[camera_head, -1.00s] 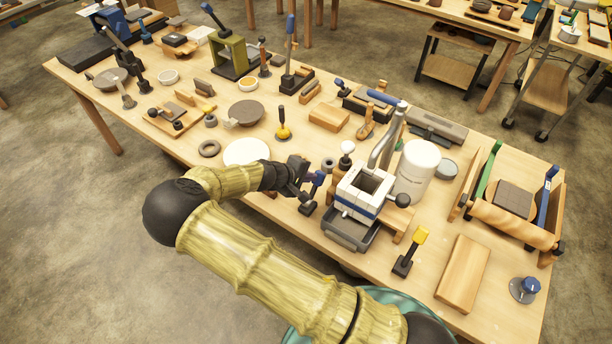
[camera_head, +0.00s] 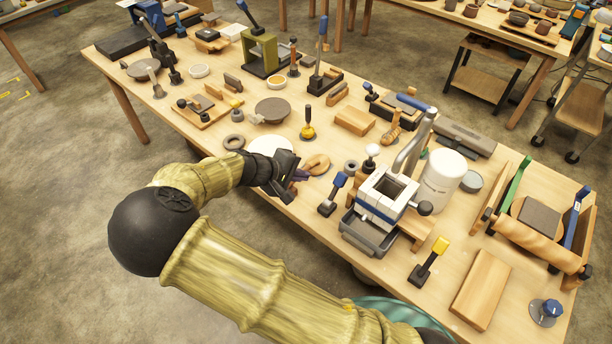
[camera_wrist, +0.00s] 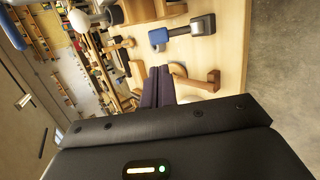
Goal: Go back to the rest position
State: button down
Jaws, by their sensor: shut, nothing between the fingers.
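My gripper (camera_head: 300,174) is at the near edge of the workbench in the head view, beside the white disc (camera_head: 271,146). Its dark fingers (camera_wrist: 158,86) lie together in the wrist view, with nothing between them. A tan wooden piece with a rounded end (camera_head: 317,163) is just beyond the fingertips. A blue-topped lever (camera_head: 333,193) stands to the right of my gripper, and it also shows in the wrist view (camera_wrist: 158,37). My arm reaches in from the bottom of the head view.
Right of the lever stand a white block-walled box on a grey tray (camera_head: 369,234), a curved metal pipe (camera_head: 413,145) and a white canister (camera_head: 440,179). A yellow-topped lever (camera_head: 438,247) and a wooden block (camera_head: 480,290) are near the front right. The floor left of my arm is clear.

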jog(key=shift+s, duration=0.15)
jog(key=s+d+m+g+y, duration=0.4)
jog(key=s+d+m+g, duration=0.1)
jog(key=d, duration=0.8)
jog(key=s+d+r+m+t+y, duration=0.1)
jog(key=s+d+r+m+y, duration=0.2)
jog(key=s+d+r, duration=0.4)
jog(key=s+r+m, duration=0.1)
jog(key=s+r, duration=0.1)
jog(key=s, duration=0.2)
jog(key=shift+d+r+m+y, duration=0.2)
jog(key=shift+d+m+y, duration=0.1)
jog(key=shift+m, duration=0.1)
